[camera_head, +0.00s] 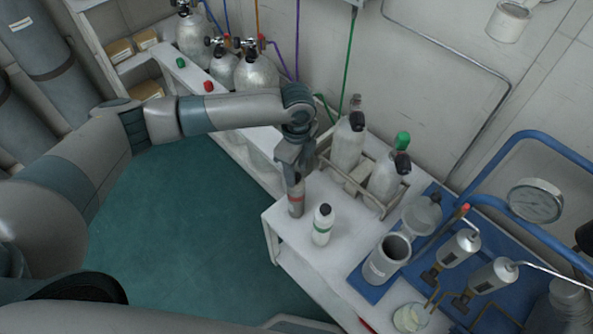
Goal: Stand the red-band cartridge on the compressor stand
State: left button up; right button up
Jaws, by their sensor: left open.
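The red-band cartridge (296,206) is a grey cylinder with a red band near its top. It stands upright near the left corner of the white bench (283,226). My left gripper (296,180) points down over it, open, with its fingers at the cartridge's top; whether they touch it I cannot tell. A white bottle with a green band (322,226) and dark cap stands just right of it. An open grey cylindrical holder (385,262) stands on a blue mat further right; whether it is the compressor stand I cannot tell. My right gripper is not in view.
A wooden crate (378,202) with capped bottles stands behind the cartridge. Blue tubing (520,146), a gauge (536,200), metal fittings and a small dish (410,318) crowd the right. Several gas cylinders (253,72) stand at the back left. Some bench top in front is bare.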

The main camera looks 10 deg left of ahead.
pick_arm(q)
notch_tip(320, 180, up, 11)
jog(key=b, duration=0.1)
jog(key=shift+b, duration=0.35)
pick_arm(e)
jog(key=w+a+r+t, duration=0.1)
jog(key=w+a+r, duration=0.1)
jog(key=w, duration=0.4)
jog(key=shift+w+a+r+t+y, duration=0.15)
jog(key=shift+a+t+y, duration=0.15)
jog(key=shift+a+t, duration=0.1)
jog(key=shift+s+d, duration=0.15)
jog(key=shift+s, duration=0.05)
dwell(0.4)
